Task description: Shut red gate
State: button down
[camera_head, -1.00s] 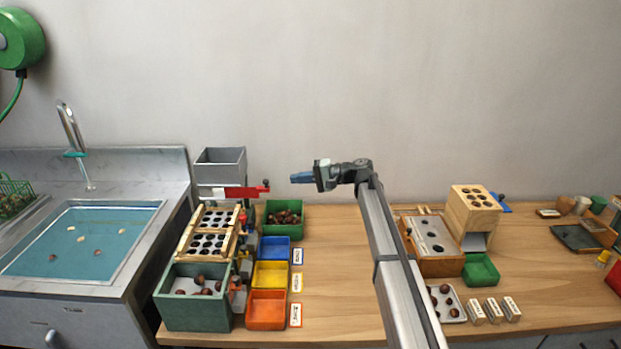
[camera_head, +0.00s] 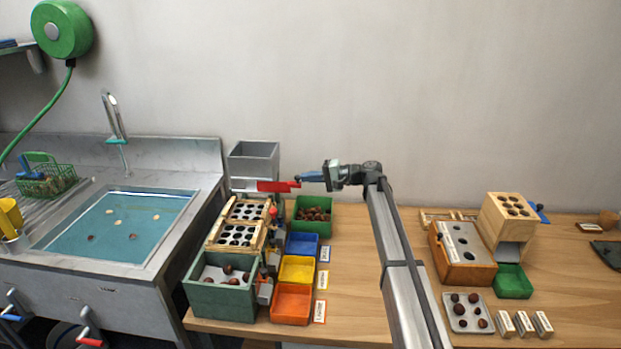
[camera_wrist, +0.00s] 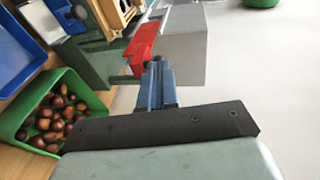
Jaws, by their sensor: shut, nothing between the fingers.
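The red gate (camera_head: 275,186) is a flat red slide under the grey hopper (camera_head: 254,163). Its right part sticks out beyond the hopper's right side, with a small knob at its end. In the wrist view the red gate (camera_wrist: 143,45) lies just ahead of the fingers, beside the grey hopper (camera_wrist: 172,55). My gripper (camera_head: 301,178) has blue fingers, shut and empty, pointing left at the gate's outer end. In the wrist view my gripper's tips (camera_wrist: 157,66) overlap the gate's near end; I cannot tell whether they touch it.
Below the hopper stand a wooden sorting rack (camera_head: 238,226) and a dark green bin (camera_head: 221,298). A green tray of chestnuts (camera_head: 313,212) sits beneath the gripper, with blue, yellow and orange trays in front. The sink (camera_head: 118,225) is at left. The middle of the table is clear.

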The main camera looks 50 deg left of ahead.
aim_at(292, 184)
jog(key=s+a, duration=0.4)
jog(key=shift+a, duration=0.1)
jog(key=shift+s, duration=0.15)
jog(key=shift+r, duration=0.1)
jog(key=v, duration=1.4)
jog(key=shift+w+d, duration=0.25)
